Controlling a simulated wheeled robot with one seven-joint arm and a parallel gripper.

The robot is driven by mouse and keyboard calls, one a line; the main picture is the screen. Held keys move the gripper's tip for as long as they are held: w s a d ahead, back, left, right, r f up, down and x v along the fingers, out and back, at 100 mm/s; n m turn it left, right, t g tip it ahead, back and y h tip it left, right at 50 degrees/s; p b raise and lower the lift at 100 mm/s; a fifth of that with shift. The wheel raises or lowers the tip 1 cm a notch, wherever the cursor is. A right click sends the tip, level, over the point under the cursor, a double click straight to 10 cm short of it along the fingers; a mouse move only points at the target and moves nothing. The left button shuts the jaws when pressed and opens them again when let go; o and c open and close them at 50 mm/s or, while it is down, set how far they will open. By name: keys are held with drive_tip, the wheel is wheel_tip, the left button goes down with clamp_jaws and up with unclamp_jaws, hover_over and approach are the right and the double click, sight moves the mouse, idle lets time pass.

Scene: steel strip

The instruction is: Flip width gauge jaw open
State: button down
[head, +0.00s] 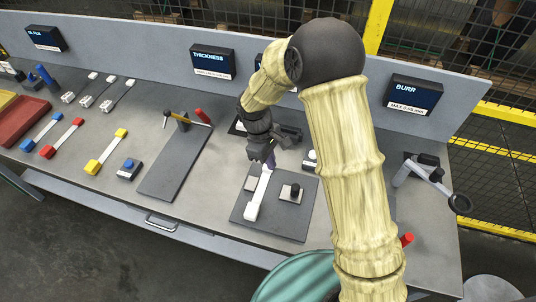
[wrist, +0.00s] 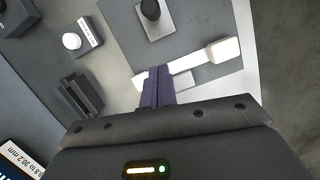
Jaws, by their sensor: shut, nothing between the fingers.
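The width gauge is a dark grey plate (head: 293,226) on the bench with a long white jaw bar (head: 257,198) along its left side. The bar's wider end block is at the near end. A pale block with a black knob (head: 294,192) stands to the bar's right. My gripper (head: 268,164) is shut and empty, pointing down at the bar's far end. In the wrist view the dark purple fingertips (wrist: 158,78) overlap the white bar (wrist: 190,66), which runs up to the right. I cannot tell whether they touch it. My fingers hide part of the bar.
A thickness plate (head: 172,172) with a yellow-and-black lever lies to the left. A small block with a white button (wrist: 84,38) and a dark slotted block (wrist: 80,95) are near my gripper. A grey crank device (head: 430,178) stands at right. A back panel lines the bench.

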drive_tip(key=shift+v, duration=1.7)
drive_tip(key=shift+d, duration=0.15)
drive_tip(key=s+d+r+m+t+y, duration=0.1)
drive_tip(key=s+d+r+m, duration=0.1)
drive_tip(key=d, duration=0.4)
drive_tip(key=s+d+r+m+t, duration=0.1)
drive_tip(key=s+d+r+m, duration=0.1)
drive_tip(key=s+d+m, duration=0.3)
drive_tip(key=s+d+r+m+t+y, duration=0.1)
drive_tip(key=s+d+r+m, duration=0.2)
drive_tip(key=d+m, duration=0.3)
drive_tip(key=s+d, duration=0.1)
drive_tip(key=d, duration=0.2)
drive_tip(key=shift+t+y, duration=0.3)
drive_tip(key=shift+s, duration=0.1)
